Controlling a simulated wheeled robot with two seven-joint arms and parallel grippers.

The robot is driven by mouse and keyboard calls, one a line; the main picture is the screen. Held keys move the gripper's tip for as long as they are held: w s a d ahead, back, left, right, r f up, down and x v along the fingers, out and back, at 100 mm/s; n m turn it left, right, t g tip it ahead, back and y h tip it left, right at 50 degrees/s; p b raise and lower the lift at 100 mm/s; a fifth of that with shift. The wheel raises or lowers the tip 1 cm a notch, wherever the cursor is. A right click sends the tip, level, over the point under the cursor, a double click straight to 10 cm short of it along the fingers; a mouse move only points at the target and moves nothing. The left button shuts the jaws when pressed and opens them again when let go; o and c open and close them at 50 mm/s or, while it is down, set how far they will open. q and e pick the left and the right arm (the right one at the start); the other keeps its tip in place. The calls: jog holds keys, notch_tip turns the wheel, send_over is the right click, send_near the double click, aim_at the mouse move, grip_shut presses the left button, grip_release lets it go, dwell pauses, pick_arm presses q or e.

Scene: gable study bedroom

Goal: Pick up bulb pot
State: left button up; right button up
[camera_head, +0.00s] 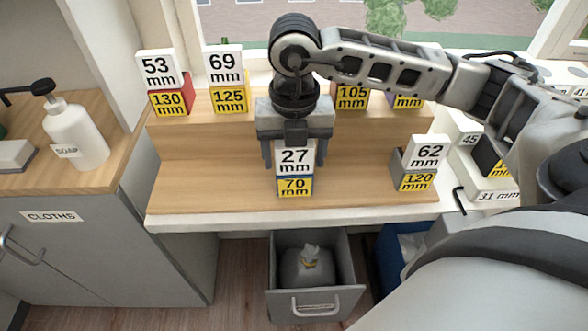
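No thing here is plainly recognisable as a bulb pot, and none is labelled so. My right gripper (295,160) points down over the wooden step, above a small stack of a white block marked 27 mm (294,163) and a yellow-faced block marked 70 mm (295,187). Its two fingers stand apart, one on each side of the white block's upper part, with small gaps showing. The gripper body hides what is behind the stack. My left gripper is not in view.
A soap bottle (76,133) stands on the left counter. An open drawer (316,304) holding a grey bag (306,264) juts out below.

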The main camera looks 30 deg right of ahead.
jog(key=c, duration=1.3)
jog(key=shift+r, duration=0.15)
